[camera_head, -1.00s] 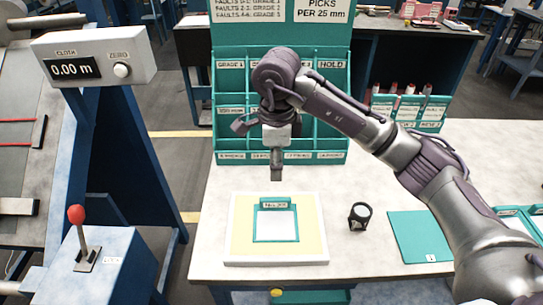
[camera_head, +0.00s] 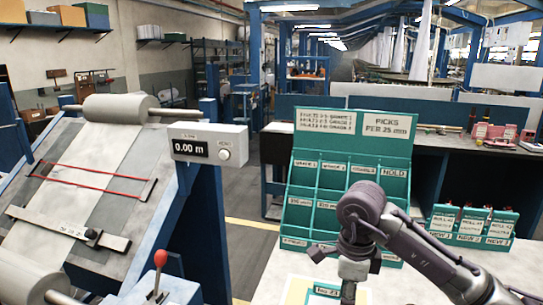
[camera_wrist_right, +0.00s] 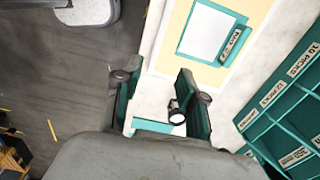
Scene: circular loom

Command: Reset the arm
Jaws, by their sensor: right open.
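My right arm comes in from the right in the head view, and its gripper (camera_head: 348,290) hangs down over the table in front of the teal rack, partly cut off by the lower edge. In the wrist view the right gripper (camera_wrist_right: 158,90) is open, with its two fingers apart and nothing held. A small dark round object with a pale top (camera_wrist_right: 178,115) shows between the fingers, beside the right-hand one; it appears to be on the table below. My left gripper is not in view.
The teal rack (camera_head: 302,212) stands behind my right gripper. A yellow-edged board (camera_wrist_right: 213,75) with a white panel lies on the table. The "0.00 m" cloth counter (camera_head: 208,145), a red-knobbed lever (camera_head: 160,260) and the cloth frame (camera_head: 75,185) stand left.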

